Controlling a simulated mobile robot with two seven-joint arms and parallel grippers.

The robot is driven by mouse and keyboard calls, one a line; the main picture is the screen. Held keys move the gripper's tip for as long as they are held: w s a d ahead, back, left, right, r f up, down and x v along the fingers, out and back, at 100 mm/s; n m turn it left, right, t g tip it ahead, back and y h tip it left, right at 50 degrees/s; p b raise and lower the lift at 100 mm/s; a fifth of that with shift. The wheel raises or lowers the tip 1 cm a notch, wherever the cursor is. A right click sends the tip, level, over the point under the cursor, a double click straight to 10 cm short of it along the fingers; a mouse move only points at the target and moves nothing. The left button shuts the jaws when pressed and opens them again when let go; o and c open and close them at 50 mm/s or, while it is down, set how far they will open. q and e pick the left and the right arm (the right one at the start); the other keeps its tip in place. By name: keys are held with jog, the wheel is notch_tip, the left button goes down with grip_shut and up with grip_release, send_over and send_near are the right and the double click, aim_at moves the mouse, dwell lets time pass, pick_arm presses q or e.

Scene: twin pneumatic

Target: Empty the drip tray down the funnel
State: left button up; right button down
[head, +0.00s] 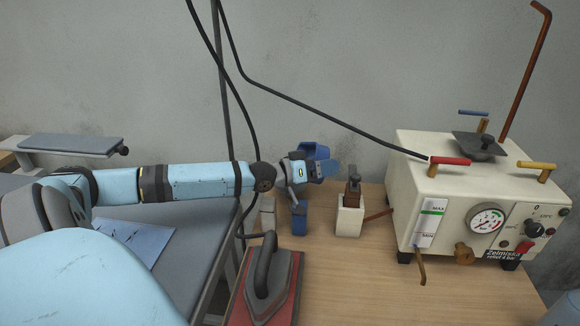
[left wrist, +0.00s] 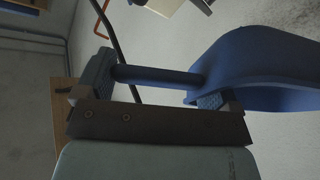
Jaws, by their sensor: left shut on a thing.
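My left gripper (head: 300,170) is shut on a blue vessel (head: 315,150) and holds it above the far part of the table. In the left wrist view, the gripper's fingers (left wrist: 155,82) stand at both ends of a blue bar that joins the vessel (left wrist: 260,65). The vessel's inside is hidden, and I cannot tell whether it is the drip tray. A dark grey funnel (head: 478,144) sits on top of the cream steam generator (head: 455,197), to the right of the gripper. My right gripper is not in view.
An iron (head: 271,275) rests on a red-edged pad (head: 264,312). A small blue object (head: 299,218) and a cream block with a brown top (head: 349,215) stand behind. A black hose crosses to the generator. The wooden table (head: 365,290) is clear at front centre.

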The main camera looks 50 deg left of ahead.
pick_arm(q)
jog(key=shift+s+a+f+b, duration=0.1)
jog(key=shift+s+b, duration=0.1)
jog(key=shift+b, duration=0.2)
jog(key=shift+s+a+t, duration=0.15)
jog(key=shift+t, duration=0.15)
